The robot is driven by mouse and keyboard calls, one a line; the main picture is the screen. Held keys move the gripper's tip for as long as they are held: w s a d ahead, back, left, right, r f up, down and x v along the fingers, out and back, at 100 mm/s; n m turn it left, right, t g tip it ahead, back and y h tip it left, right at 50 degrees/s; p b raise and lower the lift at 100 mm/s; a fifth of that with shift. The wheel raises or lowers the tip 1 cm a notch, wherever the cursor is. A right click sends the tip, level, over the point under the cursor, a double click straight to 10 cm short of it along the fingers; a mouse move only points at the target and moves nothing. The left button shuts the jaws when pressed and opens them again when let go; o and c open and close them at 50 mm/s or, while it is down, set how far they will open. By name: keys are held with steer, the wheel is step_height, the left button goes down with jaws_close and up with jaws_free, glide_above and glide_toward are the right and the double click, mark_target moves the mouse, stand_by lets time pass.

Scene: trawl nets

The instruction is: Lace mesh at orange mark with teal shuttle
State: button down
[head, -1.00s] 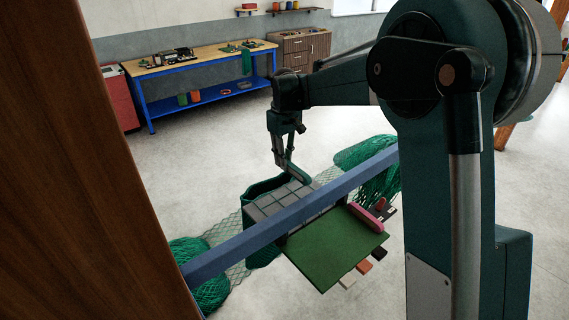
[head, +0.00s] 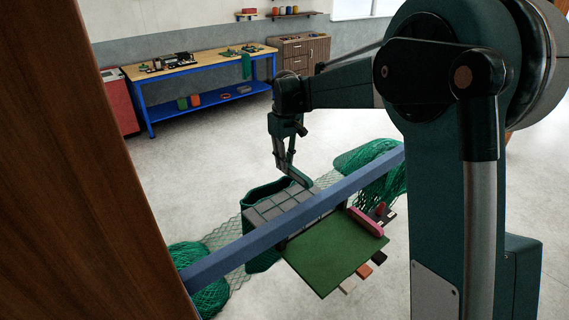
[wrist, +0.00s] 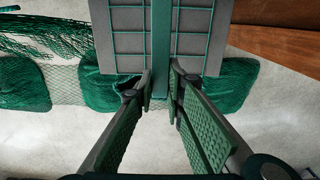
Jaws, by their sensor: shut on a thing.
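My gripper (head: 284,168) is shut on the teal shuttle (wrist: 162,45), a long flat bar that runs away from between the fingertips (wrist: 162,88) in the wrist view. In the head view the shuttle (head: 298,178) points down and right over the grey panel (head: 268,213). The panel (wrist: 130,22) carries a grid of thin teal mesh cords (wrist: 205,31). The shuttle covers the middle of the panel in the wrist view; whether it touches the cords I cannot tell. I cannot make out an orange mark on the mesh.
A blue rail (head: 290,220) crosses in front of the panel. A green board (head: 335,250) has a pink bar (head: 366,222) and small tan, orange and black blocks along its edge. Green nets (head: 200,295) lie around. A wooden post (head: 100,180) stands at left.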

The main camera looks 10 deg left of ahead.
steer(key=s+d+b, duration=0.1)
steer(key=s+d, duration=1.5)
steer(key=shift+s+d, duration=0.15)
stand_by(2.1)
steer(key=shift+r+b, duration=0.15)
steer(key=shift+b, duration=0.35)
